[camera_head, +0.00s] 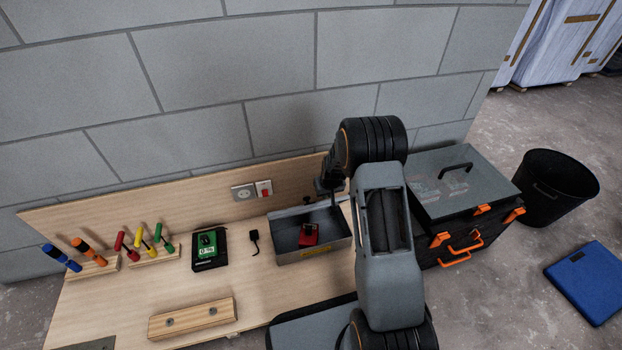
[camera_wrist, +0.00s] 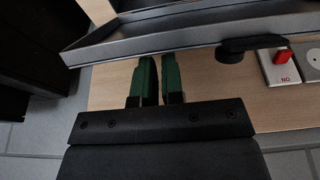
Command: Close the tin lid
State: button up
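The grey metal tin (camera_head: 335,246) stands open on the wooden bench near the back board, with a red object (camera_head: 308,235) inside. Its grey edge (camera_wrist: 130,45) crosses the top of the wrist view, with a black rounded piece (camera_wrist: 232,50) near it. I cannot tell clearly which part is the lid; my arm hides the tin's right rear. My gripper's green fingers (camera_wrist: 159,82) show in the wrist view with a narrow gap and nothing seen between them. They are just beside the grey edge, and I cannot tell whether they touch it. In the head view my arm hides the fingertips.
A socket with a red switch (camera_head: 264,189) is on the back board. A green-and-black device (camera_head: 207,246), a small black plug (camera_head: 254,238), coloured tools in wooden racks (camera_head: 153,254) and a wooden batten (camera_head: 192,318) lie left. A black toolbox (camera_head: 462,215) stands right.

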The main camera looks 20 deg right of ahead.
jog(key=s+f+b, duration=0.2)
jog(key=s, duration=0.3)
jog(key=shift+s+f, duration=0.3)
jog(key=shift+f, duration=0.1)
dwell(0.4)
jog(key=shift+r, duration=0.1)
dwell(0.8)
notch_tip(320, 180, up, 7)
jog(key=p, duration=0.5)
dwell(0.6)
jog(key=w+a+r+p+v, duration=0.1)
jog(key=w+a+p+v, duration=0.1)
jog(key=p+v, duration=1.1)
jog(key=w+a+p+v, duration=0.25)
jog(key=p+v, duration=0.25)
jog(key=v, duration=1.5)
jog(key=s+a+f+p+v, duration=0.1)
jog(key=s+p+v, duration=0.2)
jog(key=p+v, duration=0.6)
jog(key=s+a+f+p+v, duration=0.1)
jog(key=p+v, duration=0.9)
jog(key=v, duration=1.3)
jog(key=shift+s+a+r, duration=0.25)
jog(key=shift+s+a, duration=0.2)
jog(key=shift+s, duration=0.8)
